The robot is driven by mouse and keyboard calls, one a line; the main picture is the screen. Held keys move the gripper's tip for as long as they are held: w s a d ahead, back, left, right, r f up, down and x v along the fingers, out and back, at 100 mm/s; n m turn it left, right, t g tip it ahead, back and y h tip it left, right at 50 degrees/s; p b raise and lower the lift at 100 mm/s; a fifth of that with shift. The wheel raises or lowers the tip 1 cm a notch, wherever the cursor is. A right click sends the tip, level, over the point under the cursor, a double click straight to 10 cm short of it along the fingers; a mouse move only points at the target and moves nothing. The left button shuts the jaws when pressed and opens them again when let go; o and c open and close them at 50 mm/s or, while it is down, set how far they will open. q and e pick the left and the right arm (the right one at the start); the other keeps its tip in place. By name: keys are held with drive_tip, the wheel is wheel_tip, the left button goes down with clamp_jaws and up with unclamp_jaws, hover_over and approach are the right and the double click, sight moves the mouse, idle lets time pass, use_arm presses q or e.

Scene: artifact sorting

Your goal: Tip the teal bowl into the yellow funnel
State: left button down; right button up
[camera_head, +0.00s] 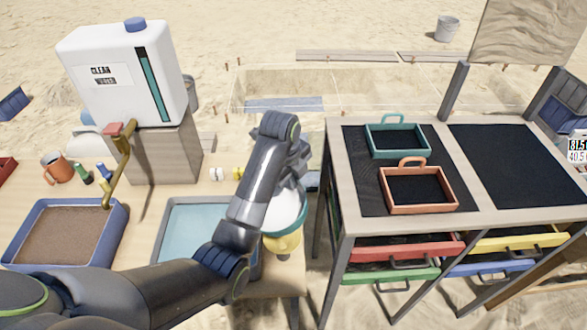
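My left arm reaches in from the bottom left, and its gripper (299,172) is at the upper right end of the arm, above the bowl. The fingertips are mostly hidden, so I cannot tell whether they are shut on the bowl. The teal bowl (299,217) shows as a teal rim with a white area beside it, partly covered by my arm. The yellow funnel (286,244) is directly below the bowl at the right end of the wooden table. I cannot tell the bowl's tilt or contents, or whether it touches the funnel. My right gripper is out of view.
A light-blue tray (168,250) and a blue-rimmed tray of brown soil (122,222) lie on the table. A white jug (120,75) with a brass tap stands behind. A rack right of my arm holds a teal tray (420,153) and an orange tray (450,204).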

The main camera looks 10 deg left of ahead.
use_arm(q)
drive_tip(key=r+g+y+p, duration=0.1)
drive_tip(key=p, duration=0.2)
drive_tip(key=shift+r+g, duration=0.2)
drive_tip(key=shift+g, duration=0.2)
drive_tip(key=shift+f+g+y+p, duration=0.1)
drive_tip(key=shift+g+y+p, duration=0.3)
drive_tip(key=shift+g, duration=0.2)
drive_tip(key=shift+f, duration=0.15)
